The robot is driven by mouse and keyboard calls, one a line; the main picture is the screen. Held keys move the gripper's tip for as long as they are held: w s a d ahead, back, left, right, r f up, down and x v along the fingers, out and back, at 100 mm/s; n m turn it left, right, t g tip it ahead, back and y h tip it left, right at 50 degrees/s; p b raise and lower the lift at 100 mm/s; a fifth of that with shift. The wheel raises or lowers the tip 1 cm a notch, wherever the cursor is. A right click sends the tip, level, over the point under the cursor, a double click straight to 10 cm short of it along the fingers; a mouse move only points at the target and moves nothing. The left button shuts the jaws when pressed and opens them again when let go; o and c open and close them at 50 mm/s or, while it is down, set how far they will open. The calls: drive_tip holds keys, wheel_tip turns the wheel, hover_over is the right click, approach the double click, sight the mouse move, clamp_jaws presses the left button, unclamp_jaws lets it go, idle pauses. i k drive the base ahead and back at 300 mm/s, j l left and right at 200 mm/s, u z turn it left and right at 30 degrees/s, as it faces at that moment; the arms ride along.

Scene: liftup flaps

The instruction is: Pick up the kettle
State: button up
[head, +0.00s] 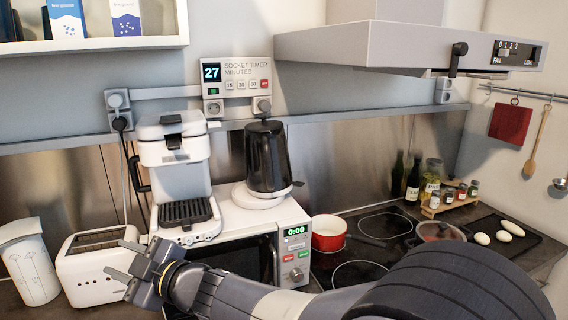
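The kettle (267,158) is black and tapered. It stands upright on a round white base (258,197) on top of the white microwave (294,257). My gripper (115,258) is at the lower left, in front of the toaster, with its two fingers pointing left and spread apart. It is empty, and it is well to the left of and below the kettle in the picture. The kettle's handle is not clearly visible from here.
A white coffee machine (179,170) stands left of the kettle. A white toaster (92,264) and a white canister (30,261) are further left. A red pot (328,234) is on the hob to the right. A shelf edge (340,114) runs behind the kettle; the range hood (400,48) overhangs the right.

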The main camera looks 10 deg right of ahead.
sight(269, 173)
drive_tip(key=j+z, duration=0.1)
drive_tip(key=z, duration=0.3)
drive_tip(key=j+z, duration=0.1)
drive_tip(key=z, duration=0.3)
drive_tip(key=j+z, duration=0.1)
drive_tip(key=z, duration=0.3)
drive_tip(key=j+z, duration=0.1)
drive_tip(key=z, duration=0.3)
drive_tip(key=k+j+z, duration=0.15)
drive_tip(key=j, duration=0.25)
drive_tip(key=k, duration=0.1)
